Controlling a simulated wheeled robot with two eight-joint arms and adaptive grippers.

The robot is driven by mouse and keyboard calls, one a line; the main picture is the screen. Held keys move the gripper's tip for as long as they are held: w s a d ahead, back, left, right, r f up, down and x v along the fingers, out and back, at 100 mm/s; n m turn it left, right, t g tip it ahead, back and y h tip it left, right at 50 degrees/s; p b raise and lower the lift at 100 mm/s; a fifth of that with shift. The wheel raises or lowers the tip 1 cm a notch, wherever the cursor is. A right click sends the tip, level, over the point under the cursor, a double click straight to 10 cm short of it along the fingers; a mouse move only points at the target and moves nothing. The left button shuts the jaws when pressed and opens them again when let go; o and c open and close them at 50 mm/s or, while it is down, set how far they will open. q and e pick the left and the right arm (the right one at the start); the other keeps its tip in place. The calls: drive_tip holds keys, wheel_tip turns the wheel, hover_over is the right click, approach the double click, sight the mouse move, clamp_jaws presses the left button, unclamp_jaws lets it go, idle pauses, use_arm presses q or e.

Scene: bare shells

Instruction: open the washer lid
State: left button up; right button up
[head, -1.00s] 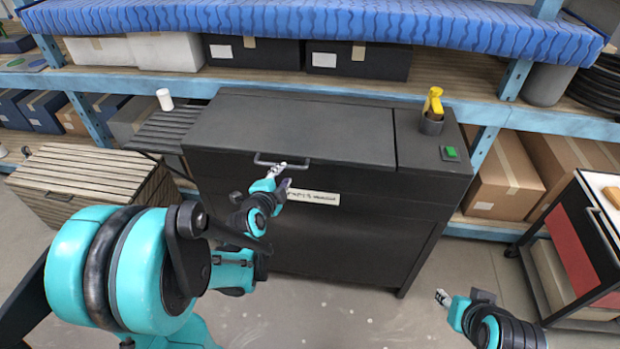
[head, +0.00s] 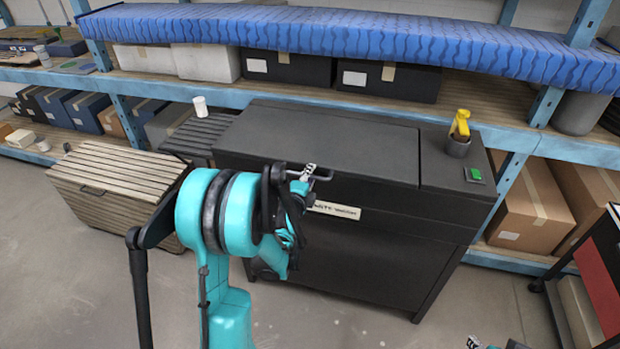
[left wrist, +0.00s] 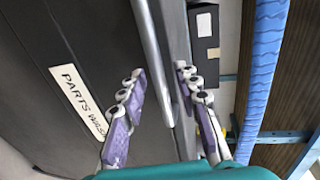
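The parts washer (head: 350,250) is a dark cabinet with a flat lid (head: 320,140), which lies closed. A bar handle (head: 322,178) sticks out at the lid's front edge, partly hidden by my left gripper (head: 309,172). In the left wrist view the handle bar (left wrist: 150,45) runs between the spread fingers of my left gripper (left wrist: 163,98), with visible gaps on both sides. The label (left wrist: 78,100) on the washer front shows beside the left finger. My right gripper (head: 473,342) barely shows at the bottom edge, too small to judge.
A yellow spray bottle (head: 460,125) in a holder and a green button (head: 473,174) are on the washer's right top. A white cup (head: 200,106) stands on the slatted side rack. A shelf (head: 330,35) with blue padding runs behind the washer. A slatted chest (head: 110,185) stands left.

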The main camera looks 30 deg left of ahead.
use_arm(q)
clamp_jaws()
drive_tip(key=shift+r, duration=0.15)
use_arm(e)
drive_tip(key=shift+r, duration=0.15)
